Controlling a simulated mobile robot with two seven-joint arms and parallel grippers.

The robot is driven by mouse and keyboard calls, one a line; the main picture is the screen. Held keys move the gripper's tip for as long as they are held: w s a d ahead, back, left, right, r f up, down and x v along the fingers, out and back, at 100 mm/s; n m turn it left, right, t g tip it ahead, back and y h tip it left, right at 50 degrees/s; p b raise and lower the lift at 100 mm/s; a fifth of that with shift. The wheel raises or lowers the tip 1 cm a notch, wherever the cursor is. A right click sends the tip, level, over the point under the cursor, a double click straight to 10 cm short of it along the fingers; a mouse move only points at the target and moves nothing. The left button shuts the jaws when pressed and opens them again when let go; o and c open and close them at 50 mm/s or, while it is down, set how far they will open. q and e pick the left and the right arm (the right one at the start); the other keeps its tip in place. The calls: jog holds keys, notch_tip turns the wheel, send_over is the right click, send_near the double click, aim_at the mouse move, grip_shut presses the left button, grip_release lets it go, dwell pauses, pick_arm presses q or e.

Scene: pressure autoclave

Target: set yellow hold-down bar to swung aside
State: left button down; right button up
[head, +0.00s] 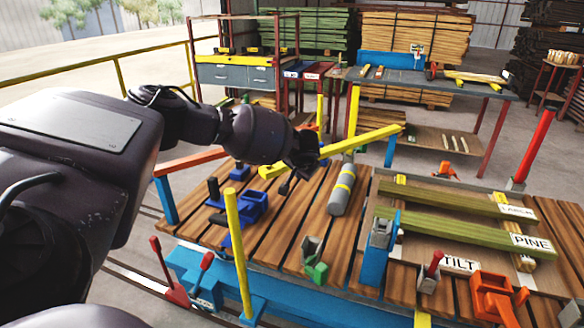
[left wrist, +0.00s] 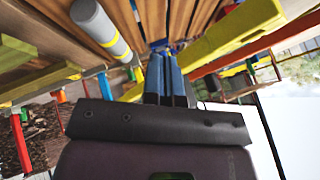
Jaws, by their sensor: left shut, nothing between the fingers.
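The yellow hold-down bar (head: 365,140) reaches across above the plank deck, from beside my left gripper to its right end near the back table. Its near part also shows large in the left wrist view (left wrist: 215,38), right of the fingers. My left gripper (head: 286,187) is shut and empty, beside the bar's left part. In the left wrist view its fingers (left wrist: 165,72) are together, with a gap between them and the bar. The wrist partly hides the bar in the head view. My right gripper is not in view.
A grey cylinder with a yellow band (head: 341,190) lies under the bar. Upright yellow posts stand at the front (head: 238,250) and behind the bar (head: 353,110). Blue clamp parts (head: 240,207) sit left on the deck. Green planks (head: 450,235) lie at right, near an orange bracket (head: 492,296).

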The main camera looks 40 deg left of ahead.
pick_arm(q)
jog(key=p+v, duration=0.1)
jog(key=v, duration=0.7)
jog(key=shift+s+r+p, duration=0.15)
jog(key=shift+s+p, duration=0.2)
jog(key=shift+s, duration=0.1)
